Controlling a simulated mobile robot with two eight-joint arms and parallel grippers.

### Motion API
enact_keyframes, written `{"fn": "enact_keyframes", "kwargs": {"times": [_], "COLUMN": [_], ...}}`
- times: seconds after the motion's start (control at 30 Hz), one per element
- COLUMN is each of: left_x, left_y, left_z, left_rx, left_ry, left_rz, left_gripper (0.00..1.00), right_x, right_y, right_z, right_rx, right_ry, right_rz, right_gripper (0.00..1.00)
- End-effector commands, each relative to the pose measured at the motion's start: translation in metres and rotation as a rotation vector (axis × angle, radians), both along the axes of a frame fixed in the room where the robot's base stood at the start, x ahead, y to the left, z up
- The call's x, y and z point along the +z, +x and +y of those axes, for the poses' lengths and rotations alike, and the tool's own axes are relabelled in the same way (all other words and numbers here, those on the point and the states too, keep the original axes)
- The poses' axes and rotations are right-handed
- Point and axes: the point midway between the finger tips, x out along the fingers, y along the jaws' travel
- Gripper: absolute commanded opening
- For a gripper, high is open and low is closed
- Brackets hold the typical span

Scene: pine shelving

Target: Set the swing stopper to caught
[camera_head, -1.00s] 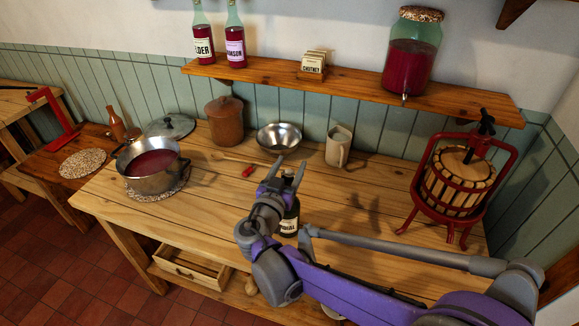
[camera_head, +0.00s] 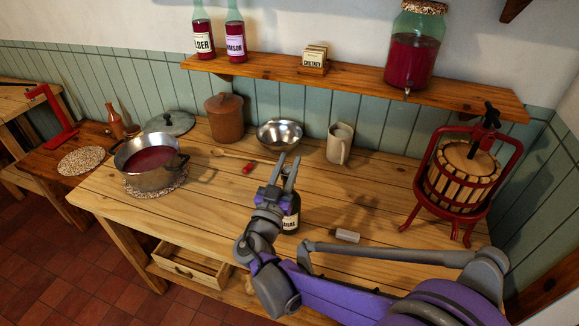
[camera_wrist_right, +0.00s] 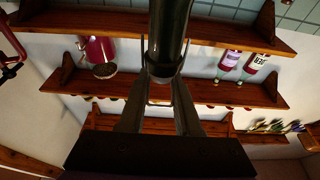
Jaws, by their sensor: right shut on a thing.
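The dark bottle (camera_head: 291,218) with a pale label stands upright on the pine table, partly hidden behind my right gripper. My right gripper (camera_head: 284,172) is over the bottle's top. In the right wrist view, the dark neck (camera_wrist_right: 167,35) comes down from the top edge to a pale end (camera_wrist_right: 163,73). A thin wire loop of the swing stopper (camera_wrist_right: 148,102) runs beside that end and between my fingers. The right gripper (camera_wrist_right: 159,90) is shut on the swing stopper, one finger on each side. How the wire sits against the neck is too dark to tell. My left gripper is not in view.
A pot (camera_head: 150,165), metal bowl (camera_head: 279,135), mug (camera_head: 339,145), lidded crock (camera_head: 225,118) and red press (camera_head: 460,175) stand around the table. A small pale cylinder (camera_head: 347,236) lies right of the bottle. A shelf (camera_head: 350,84) runs above.

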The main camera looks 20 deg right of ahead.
Motion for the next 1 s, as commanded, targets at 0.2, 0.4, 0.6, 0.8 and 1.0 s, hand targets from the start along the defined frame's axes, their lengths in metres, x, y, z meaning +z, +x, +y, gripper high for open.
{"fn": "enact_keyframes", "kwargs": {"times": [0.2,0.4,0.6,0.8,1.0], "left_x": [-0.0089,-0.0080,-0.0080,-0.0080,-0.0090], "left_y": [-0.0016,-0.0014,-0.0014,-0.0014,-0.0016], "left_z": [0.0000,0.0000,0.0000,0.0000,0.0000], "left_rx": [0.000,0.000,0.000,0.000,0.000], "left_ry": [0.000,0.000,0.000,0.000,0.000], "left_rz": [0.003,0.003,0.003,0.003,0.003], "left_gripper": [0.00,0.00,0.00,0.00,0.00], "right_x": [-0.0010,-0.0001,-0.0001,-0.0001,-0.0022], "right_y": [-0.0039,-0.0038,-0.0038,-0.0038,-0.0079], "right_z": [0.0023,0.0021,0.0021,0.0022,0.0057], "right_rx": [0.000,0.000,0.000,0.000,0.001], "right_ry": [-0.041,-0.042,-0.041,-0.041,-0.041], "right_rz": [-0.063,-0.064,-0.063,-0.063,-0.063], "right_gripper": [0.00,0.00,0.59,0.62,0.62]}}
